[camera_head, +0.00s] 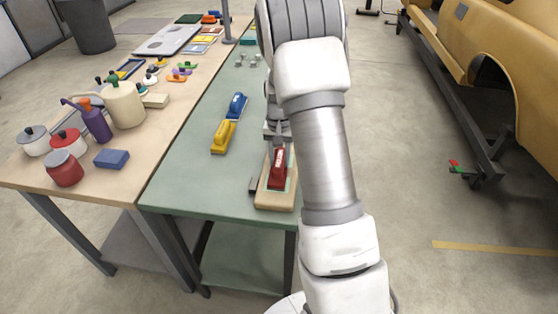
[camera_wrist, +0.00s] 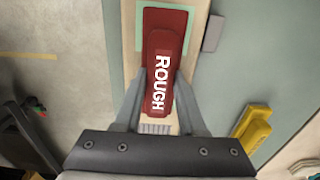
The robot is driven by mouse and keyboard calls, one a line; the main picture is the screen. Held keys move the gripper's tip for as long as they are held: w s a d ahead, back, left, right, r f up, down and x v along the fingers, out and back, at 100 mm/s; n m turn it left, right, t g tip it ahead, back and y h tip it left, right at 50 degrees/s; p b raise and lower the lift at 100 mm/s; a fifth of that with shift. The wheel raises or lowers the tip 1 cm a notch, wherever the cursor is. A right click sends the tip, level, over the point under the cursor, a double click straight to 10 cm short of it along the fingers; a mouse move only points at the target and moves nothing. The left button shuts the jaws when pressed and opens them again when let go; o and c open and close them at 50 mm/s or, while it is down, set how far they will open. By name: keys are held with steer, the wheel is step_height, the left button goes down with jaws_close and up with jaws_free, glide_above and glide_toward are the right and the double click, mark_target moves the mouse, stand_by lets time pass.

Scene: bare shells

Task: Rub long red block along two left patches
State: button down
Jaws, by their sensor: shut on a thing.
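The long red block (camera_wrist: 161,60), marked ROUGH, is between the two fingers of my gripper (camera_wrist: 159,103), which is shut on it. In the head view the red block (camera_head: 278,170) is on or just over a pale wooden board (camera_head: 276,202) at the near right corner of the green table. A green-edged patch (camera_wrist: 190,38) shows around the block's far end in the wrist view. A grey ribbed strip (camera_wrist: 155,128) shows on the board between the fingers. My arm and gripper (camera_head: 279,146) cover much of the board, so other patches are hidden. I cannot tell if the block touches the patch.
A small grey piece (camera_wrist: 213,33) sits beside the board. A yellow block (camera_head: 223,137) and a blue block (camera_head: 237,105) lie on the green table (camera_head: 195,180) to the left. A wooden table (camera_head: 120,185) with pots and tools adjoins. A yellow car body (camera_head: 500,80) stands right.

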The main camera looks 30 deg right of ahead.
steer(key=shift+w+d, duration=0.45)
steer(key=shift+w, duration=0.15)
steer(key=shift+s+a, duration=0.45)
steer(key=shift+s, duration=0.25)
steer(key=shift+s+a, duration=0.45)
steer(key=shift+s, duration=0.2)
steer(key=shift+w+d, duration=0.45)
steer(key=shift+w, duration=0.2)
steer(key=shift+w+d, duration=0.45)
steer(key=shift+w, duration=0.2)
steer(key=shift+s+a+f+b, duration=0.1)
steer(key=shift+s+a+b, duration=0.1)
steer(key=shift+s+a, duration=0.35)
steer(key=shift+s+a+b, duration=0.2)
steer(key=shift+s+a, duration=0.15)
steer(key=shift+s, duration=0.35)
steer(key=shift+w+d, duration=0.45)
steer(key=shift+w, duration=0.2)
